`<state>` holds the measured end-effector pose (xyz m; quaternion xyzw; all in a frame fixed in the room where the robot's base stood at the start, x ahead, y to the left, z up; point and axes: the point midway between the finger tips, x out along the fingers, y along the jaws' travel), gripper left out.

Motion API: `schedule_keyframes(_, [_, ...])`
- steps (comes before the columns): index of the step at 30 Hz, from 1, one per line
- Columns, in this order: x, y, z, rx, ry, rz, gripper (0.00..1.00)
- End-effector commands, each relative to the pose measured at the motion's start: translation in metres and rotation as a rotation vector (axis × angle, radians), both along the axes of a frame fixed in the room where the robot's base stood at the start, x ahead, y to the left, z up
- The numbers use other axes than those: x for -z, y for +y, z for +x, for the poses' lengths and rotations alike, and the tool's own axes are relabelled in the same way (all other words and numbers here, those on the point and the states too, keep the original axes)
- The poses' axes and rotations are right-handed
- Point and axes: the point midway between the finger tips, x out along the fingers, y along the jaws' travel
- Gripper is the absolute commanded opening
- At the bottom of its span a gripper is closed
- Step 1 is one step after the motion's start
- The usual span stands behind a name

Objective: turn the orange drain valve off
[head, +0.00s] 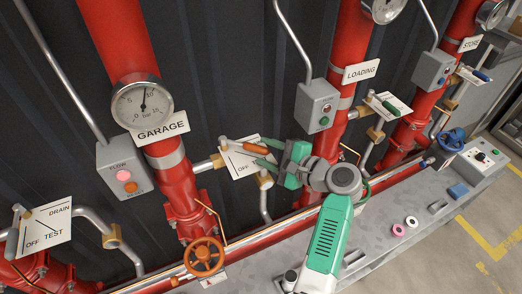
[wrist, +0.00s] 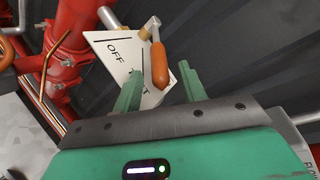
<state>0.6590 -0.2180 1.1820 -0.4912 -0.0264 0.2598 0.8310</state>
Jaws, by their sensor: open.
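The orange drain valve handle (head: 250,149) sticks out to the right from its pivot on the GARAGE pipe's branch, in front of a white sign plate (head: 243,168) marked OFF. In the wrist view the orange grip (wrist: 159,65) points toward my gripper, and the sign (wrist: 112,48) shows OFF, with another word partly hidden by a finger. My gripper (head: 263,153) is at the right end of the handle. In the wrist view my gripper (wrist: 160,70) is open, with the grip's end seen between its green fingers. Contact cannot be told.
A grey FLOW box (head: 123,170) with a lit pink-red light and a pressure gauge (head: 142,103) are at left. An orange handwheel (head: 204,257) sits below. The LOADING box (head: 317,108) is behind my gripper. Red pipes and a grey bench (head: 420,225) flank the arm.

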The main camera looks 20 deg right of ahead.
Motion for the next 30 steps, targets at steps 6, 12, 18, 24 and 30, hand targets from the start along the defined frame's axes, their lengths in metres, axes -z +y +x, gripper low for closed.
schedule_keyframes(6, [0.006,0.011,0.021,0.001,0.000,-0.001,0.41])
schedule_keyframes(12, [0.006,0.012,0.023,0.001,0.000,-0.003,0.41])
schedule_keyframes(18, [0.006,0.012,0.023,0.001,0.000,-0.003,0.16])
schedule_keyframes(24, [0.006,0.012,0.022,0.001,0.000,-0.003,0.00])
schedule_keyframes(30, [0.003,0.023,0.023,0.007,0.001,-0.004,0.00])
